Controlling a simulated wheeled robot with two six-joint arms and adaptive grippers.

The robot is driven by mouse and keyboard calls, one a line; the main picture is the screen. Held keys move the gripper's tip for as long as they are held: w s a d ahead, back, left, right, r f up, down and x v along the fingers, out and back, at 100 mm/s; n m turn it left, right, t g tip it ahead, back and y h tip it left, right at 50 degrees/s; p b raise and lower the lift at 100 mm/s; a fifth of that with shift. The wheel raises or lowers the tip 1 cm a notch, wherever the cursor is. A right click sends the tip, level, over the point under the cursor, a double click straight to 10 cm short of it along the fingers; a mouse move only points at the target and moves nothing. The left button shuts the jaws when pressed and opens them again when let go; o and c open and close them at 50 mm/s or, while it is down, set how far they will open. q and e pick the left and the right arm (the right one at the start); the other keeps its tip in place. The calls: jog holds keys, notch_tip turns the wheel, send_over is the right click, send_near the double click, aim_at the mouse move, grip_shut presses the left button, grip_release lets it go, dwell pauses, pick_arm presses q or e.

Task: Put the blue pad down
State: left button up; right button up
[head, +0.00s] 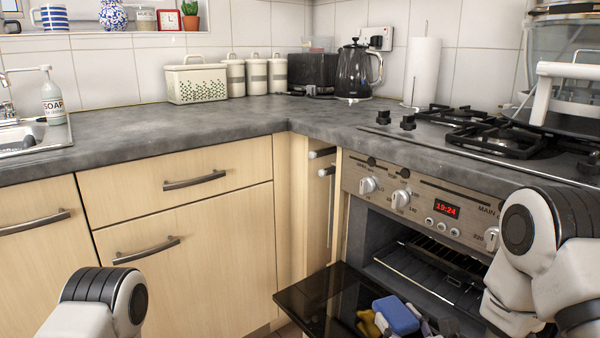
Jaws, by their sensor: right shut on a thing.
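The blue pad (397,314) shows at the bottom of the head view, in front of the open oven door. My right gripper (425,325) is at the pad's right side, low in the picture and partly cut off by the lower edge. It is shut on the blue pad. I cannot tell whether the pad touches the door below it. A yellow piece (369,324) shows at the pad's left; I cannot tell whether it is part of the pad. Only a link of my left arm shows at the lower left; my left gripper is out of view.
The oven door (310,294) hangs open under the hob (470,140). The grey worktop (200,128) is largely clear in front of the canisters (256,76) and the kettle (354,72). The sink (35,138) with a soap bottle (52,100) is at the far left.

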jog(key=s+r+n+g+y+p, duration=0.3)
jog(key=r+p, duration=0.9)
jog(key=p, duration=0.4)
jog(key=s+r+n+g+y+p, duration=0.3)
jog(key=s+r+y+p, duration=0.3)
jog(key=r+p, duration=0.6)
jog(key=s+n+p, duration=0.1)
jog(key=p, duration=0.3)
jog(key=shift+s+g, duration=0.3)
jog(key=shift+d, duration=0.1)
